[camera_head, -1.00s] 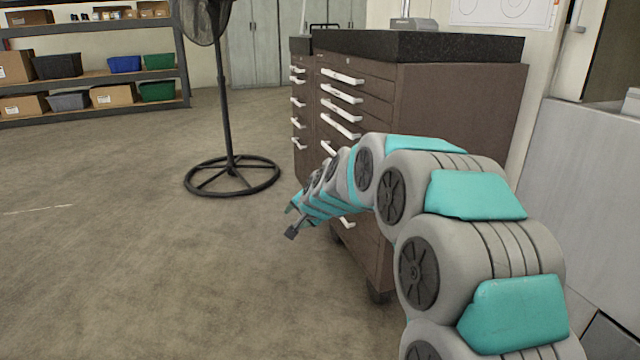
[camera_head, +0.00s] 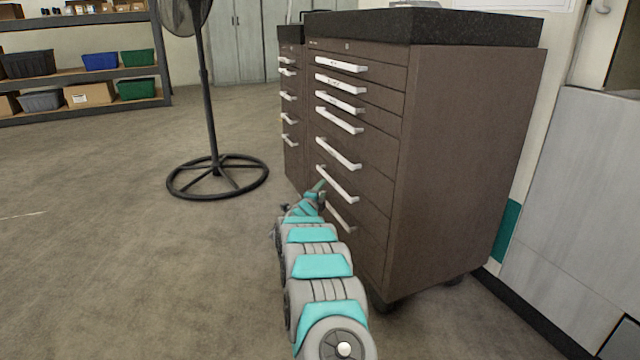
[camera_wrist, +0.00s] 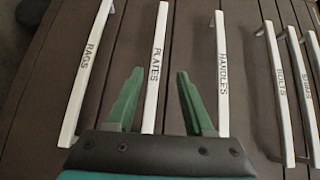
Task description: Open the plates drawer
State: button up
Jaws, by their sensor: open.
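The plates drawer is in the brown cabinet (camera_head: 455,160). Its white bar handle, marked PLATES (camera_wrist: 157,40), runs up the middle of the wrist view. In the head view the plates handle (camera_head: 338,184) is second from the bottom. The drawer front looks flush with its neighbours. My gripper (camera_wrist: 160,72) is open, with one green finger on each side of the handle in the wrist view. Whether the fingertips reach around the bar or stop short of it, I cannot tell. In the head view my gripper (camera_head: 303,197) is small, beside that handle's left end.
The RAGS handle (camera_wrist: 86,75) and HANDLES handle (camera_wrist: 222,75) flank the plates handle in the wrist view. A second cabinet (camera_head: 290,105) adjoins behind. A black fan stand (camera_head: 217,178) stands left of the cabinets. The floor (camera_head: 120,270) at left is clear.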

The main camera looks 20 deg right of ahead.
aim_at(332, 183)
jog(key=shift+w+d+f+m+h, duration=0.25)
jog(key=shift+w+d+h, duration=0.1)
jog(key=shift+d, duration=0.2)
jog(key=shift+w+d+f+m+h, duration=0.15)
jog(key=shift+w+d+m+h, duration=0.15)
jog(key=shift+d, duration=0.25)
jog(key=shift+x, duration=1.85)
jog(key=shift+w+d+p, duration=0.3)
jog(key=shift+w+d, duration=0.1)
jog(key=shift+d, duration=0.2)
jog(key=shift+w+d+f, duration=0.15)
jog(key=shift+w+d, duration=0.2)
jog(key=shift+w, duration=0.25)
grip_shut()
